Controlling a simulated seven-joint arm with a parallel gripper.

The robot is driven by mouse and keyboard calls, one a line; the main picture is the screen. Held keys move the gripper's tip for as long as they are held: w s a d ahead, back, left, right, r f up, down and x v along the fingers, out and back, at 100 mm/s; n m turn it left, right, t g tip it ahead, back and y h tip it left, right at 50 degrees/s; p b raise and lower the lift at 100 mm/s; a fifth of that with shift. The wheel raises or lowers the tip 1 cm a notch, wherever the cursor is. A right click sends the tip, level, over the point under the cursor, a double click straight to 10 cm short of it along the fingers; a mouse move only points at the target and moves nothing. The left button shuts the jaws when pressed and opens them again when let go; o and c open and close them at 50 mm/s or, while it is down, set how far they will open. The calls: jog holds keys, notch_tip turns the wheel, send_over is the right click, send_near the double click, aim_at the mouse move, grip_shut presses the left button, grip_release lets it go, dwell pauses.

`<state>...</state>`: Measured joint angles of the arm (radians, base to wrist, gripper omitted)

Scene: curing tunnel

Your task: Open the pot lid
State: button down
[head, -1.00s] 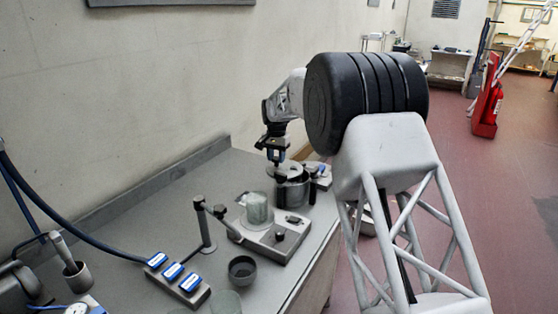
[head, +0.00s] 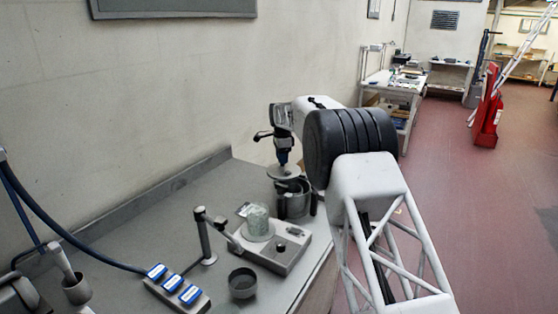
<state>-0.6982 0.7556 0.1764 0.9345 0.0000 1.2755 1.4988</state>
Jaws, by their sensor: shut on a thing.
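The grey metal pot (head: 294,205) stands near the far end of the grey bench in the head view. Its rim and part of its dark inside show. The round pale lid (head: 276,174) is apart from the pot, held above it and slightly to the left. My gripper (head: 283,163) points down and is shut on the top of the lid. The lid's handle is too small and too covered by the fingers to make out.
In front of the pot stands a grey device (head: 285,255) with a greenish beaker (head: 258,222) on it. A post stand (head: 204,238), a small dark cup (head: 242,283) and a blue-labelled block (head: 177,289) stand nearer. The bench's left middle is clear.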

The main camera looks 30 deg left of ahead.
jog(key=shift+w+d+m, duration=0.2)
jog(key=shift+w+m, duration=0.6)
jog(key=shift+m, duration=0.1)
jog(key=c, duration=0.7)
grip_release()
jog(key=shift+r, duration=0.1)
jog(key=shift+r, duration=3.85)
